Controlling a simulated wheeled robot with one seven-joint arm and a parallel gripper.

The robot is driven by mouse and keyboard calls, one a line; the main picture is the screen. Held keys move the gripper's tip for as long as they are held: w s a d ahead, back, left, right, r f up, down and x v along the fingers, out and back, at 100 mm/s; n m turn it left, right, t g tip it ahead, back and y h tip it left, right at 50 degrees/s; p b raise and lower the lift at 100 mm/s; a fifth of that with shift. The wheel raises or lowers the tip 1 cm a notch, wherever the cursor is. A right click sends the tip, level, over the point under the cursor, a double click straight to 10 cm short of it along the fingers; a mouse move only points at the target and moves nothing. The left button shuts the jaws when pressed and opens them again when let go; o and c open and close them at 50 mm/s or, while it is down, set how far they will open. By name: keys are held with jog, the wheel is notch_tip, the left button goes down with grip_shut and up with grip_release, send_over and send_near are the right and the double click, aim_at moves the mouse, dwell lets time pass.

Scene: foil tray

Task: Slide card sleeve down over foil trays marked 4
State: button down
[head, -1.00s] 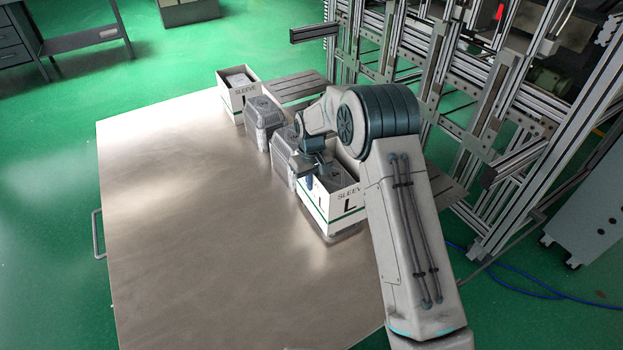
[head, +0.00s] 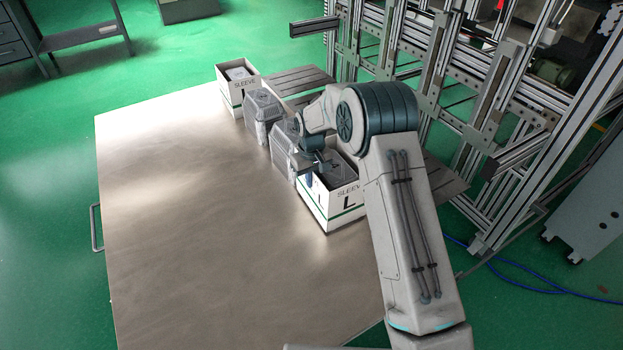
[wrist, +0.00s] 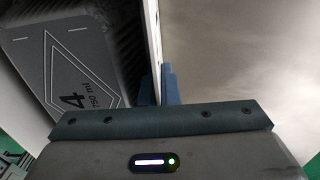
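A white card sleeve (head: 333,211) with a green stripe, an "L" and the word SLEEVE stands around a stack of foil trays at the table's right edge. The top foil tray (wrist: 62,68) shows "4" and "750 ml" inside the sleeve in the wrist view. My gripper (head: 312,178) is at the sleeve's left wall. In the wrist view its blue fingers (wrist: 160,84) are on either side of that thin wall, shut on it. In the head view the sleeve's lower edge looks at table level; exact contact is hard to tell.
Two bare grey tray stacks (head: 263,113) and (head: 285,148) stand in a row behind the sleeve. Another sleeved stack (head: 239,92) is at the far end. The table's left side (head: 190,230) is clear. A metal frame (head: 480,110) stands to the right.

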jog(key=shift+s+d+f, duration=0.1)
jog(key=shift+s+f, duration=0.2)
jog(key=shift+f, duration=0.4)
jog(key=c, duration=1.6)
grip_release()
jog(key=shift+w+d, duration=0.1)
jog(key=shift+d, duration=0.1)
jog(key=r, duration=1.5)
jog(key=shift+a+r+p, duration=0.1)
jog(key=shift+a+p, duration=0.25)
jog(key=shift+p, duration=0.05)
